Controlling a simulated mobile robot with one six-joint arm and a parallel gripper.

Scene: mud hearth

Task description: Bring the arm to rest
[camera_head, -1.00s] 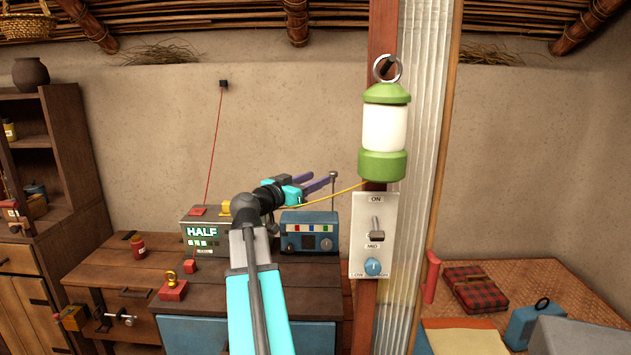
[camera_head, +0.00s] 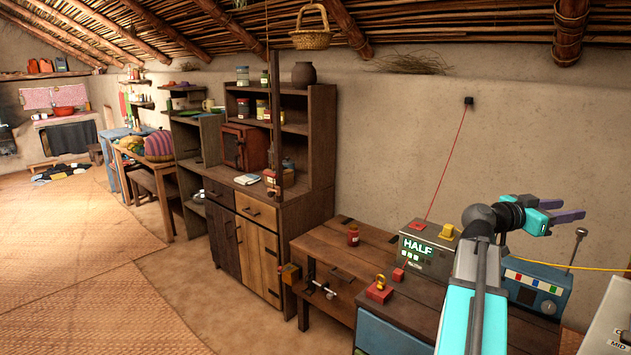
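My arm (camera_head: 467,300) rises from the bottom edge at the right of the picture, with cyan links and a black wrist. It bends at the top, and my gripper (camera_head: 568,211) points to the right. Its purple fingers look apart, with nothing visible between them. The gripper is in the air in front of the mud wall, above the blue radio (camera_head: 535,288). My arm hides part of the bench and of the box with the HALF display (camera_head: 416,246).
A white switch panel (camera_head: 612,320) is at the right edge. The matted floor (camera_head: 80,270) at left is open.

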